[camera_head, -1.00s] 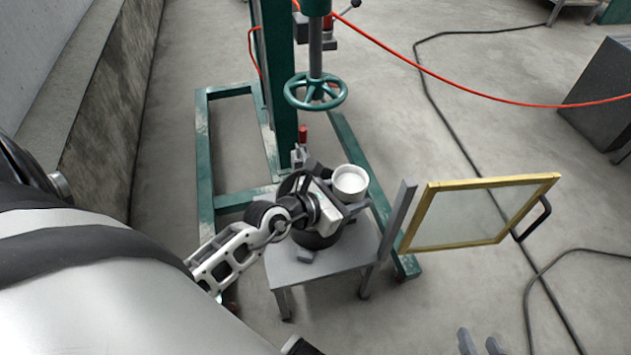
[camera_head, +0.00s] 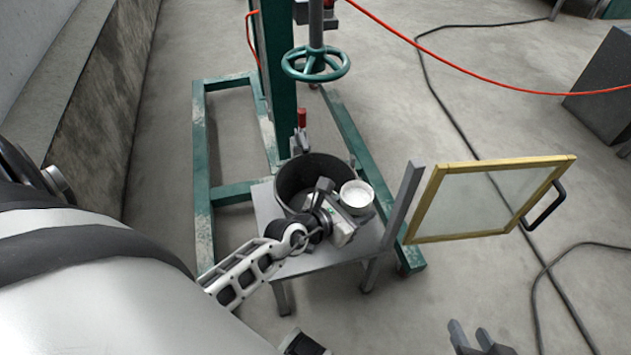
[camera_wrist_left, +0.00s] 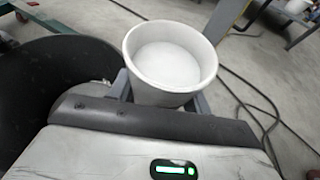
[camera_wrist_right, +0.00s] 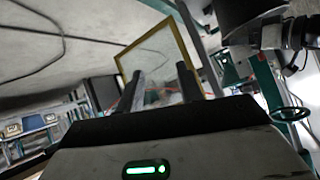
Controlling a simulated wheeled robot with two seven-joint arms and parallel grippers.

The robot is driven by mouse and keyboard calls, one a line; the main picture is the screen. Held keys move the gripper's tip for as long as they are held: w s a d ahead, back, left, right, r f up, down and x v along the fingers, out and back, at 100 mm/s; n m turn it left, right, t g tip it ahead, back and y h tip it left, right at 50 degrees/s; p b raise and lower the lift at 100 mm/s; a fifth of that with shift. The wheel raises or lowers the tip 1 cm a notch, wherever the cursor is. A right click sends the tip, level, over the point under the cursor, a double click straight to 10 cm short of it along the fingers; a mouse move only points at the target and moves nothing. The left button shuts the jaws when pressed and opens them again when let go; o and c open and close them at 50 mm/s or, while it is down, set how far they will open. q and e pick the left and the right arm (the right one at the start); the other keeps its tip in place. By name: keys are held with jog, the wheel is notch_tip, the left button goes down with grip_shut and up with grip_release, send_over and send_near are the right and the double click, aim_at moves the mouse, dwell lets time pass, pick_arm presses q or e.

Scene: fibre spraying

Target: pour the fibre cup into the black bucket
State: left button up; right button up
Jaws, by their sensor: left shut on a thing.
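The fibre cup (camera_head: 356,193) is white and filled with white stuff. My left gripper (camera_head: 346,212) is shut on it. In the left wrist view the cup (camera_wrist_left: 168,62) stands nearly upright between the fingers. The black bucket (camera_head: 290,182) stands on a small grey table (camera_head: 310,262), partly hidden by my left arm. The cup is at the bucket's right side in the head view. The bucket (camera_wrist_left: 62,85) also shows at the left of the left wrist view. My right gripper (camera_head: 478,340) is at the bottom edge; its fingers (camera_wrist_right: 160,88) stand apart with nothing between them.
A green press frame (camera_head: 275,80) with a handwheel (camera_head: 315,63) stands behind the table. A yellow-framed glass panel (camera_head: 490,197) with a black handle is right of the table. A red hose and dark cables run across the right side.

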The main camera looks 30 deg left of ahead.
aim_at(348, 194)
pick_arm(q)
jog(key=shift+w+a+n+h+b, duration=0.1)
jog(key=shift+a+n+h+b, duration=0.3)
jog(key=shift+b, duration=0.3)
jog(key=shift+w+a+r+n+h+b, duration=0.1)
jog(key=shift+a+r+n+h+b, duration=0.2)
jog(key=shift+n+b, duration=0.35)
jog(key=shift+a+r+h+b, duration=0.2)
jog(key=shift+h+b, duration=0.1)
jog(key=shift+b, duration=0.2)
jog(key=shift+r, duration=0.1)
jog(key=shift+w+n, duration=0.1)
jog(key=shift+n, duration=0.15)
jog(key=shift+a+r+b, duration=0.15)
jog(key=shift+b, duration=0.3)
pick_arm(e)
jog(key=shift+w+a+r+t+y, duration=0.45)
jog(key=shift+a+r+t+y, duration=0.25)
jog(key=shift+t, duration=0.3)
pick_arm(q)
jog(key=shift+a+r+n, duration=0.1)
jog(key=shift+n, duration=0.2)
jog(key=shift+h+b, duration=0.3)
pick_arm(e)
jog(key=shift+r, duration=0.15)
